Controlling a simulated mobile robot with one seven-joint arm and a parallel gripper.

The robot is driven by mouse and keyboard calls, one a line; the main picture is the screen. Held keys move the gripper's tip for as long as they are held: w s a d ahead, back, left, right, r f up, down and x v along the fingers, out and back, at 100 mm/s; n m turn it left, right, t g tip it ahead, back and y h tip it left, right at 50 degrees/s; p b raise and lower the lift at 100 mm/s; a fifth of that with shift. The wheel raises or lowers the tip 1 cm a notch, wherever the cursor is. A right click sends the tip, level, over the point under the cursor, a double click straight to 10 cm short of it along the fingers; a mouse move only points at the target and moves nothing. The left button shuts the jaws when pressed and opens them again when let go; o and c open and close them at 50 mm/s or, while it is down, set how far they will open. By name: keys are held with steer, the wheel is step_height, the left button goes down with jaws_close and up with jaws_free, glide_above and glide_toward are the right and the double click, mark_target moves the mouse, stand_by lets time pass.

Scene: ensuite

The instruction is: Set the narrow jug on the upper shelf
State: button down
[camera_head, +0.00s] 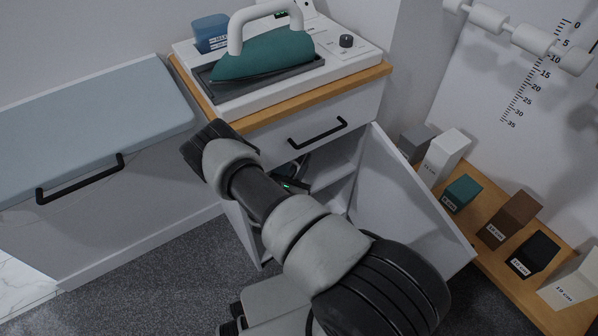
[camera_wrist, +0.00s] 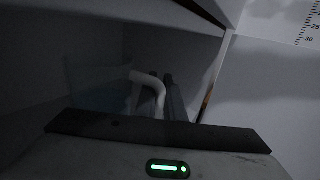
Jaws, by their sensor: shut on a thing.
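My gripper (camera_wrist: 163,92) reaches into the open cabinet under the wooden counter and is shut on a pale curved handle (camera_wrist: 150,77). The handle appears to belong to a dim bluish jug (camera_wrist: 98,88), left of the fingers in the wrist view. The jug's lower part and base are hidden by my wrist housing and shadow, so I cannot tell whether it touches a shelf. In the head view my arm covers much of the opening, and the jug cannot be made out. A pale shelf board (camera_head: 334,168) shows inside the cabinet.
The cabinet door (camera_head: 405,205) stands open at the right of my arm. A closed drawer (camera_head: 350,108) with a black handle is above the opening. A teal iron (camera_head: 262,55) and blue container (camera_head: 211,34) stand on top. Labelled blocks line a wooden ledge (camera_head: 470,222) at right.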

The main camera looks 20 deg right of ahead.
steer(key=shift+w+a+f+b, duration=0.1)
steer(key=shift+w+f+b, duration=0.35)
steer(key=shift+f, duration=0.75)
steer(key=shift+w+f+b, duration=0.3)
steer(key=shift+f+b, duration=0.4)
steer(key=shift+f, duration=0.45)
steer(key=shift+w+a+f+b, duration=0.1)
steer(key=shift+w+f+b, duration=0.35)
steer(key=shift+f, duration=0.75)
steer(key=shift+r, duration=0.1)
steer(key=c, duration=2.3)
jaws_free()
steer(key=shift+f, duration=0.2)
steer(key=o, duration=0.5)
steer(key=shift+c, duration=0.2)
steer(key=shift+a+r, duration=0.15)
steer(key=shift+r, duration=0.05)
steer(key=p+v, duration=0.2)
steer(key=v, duration=1)
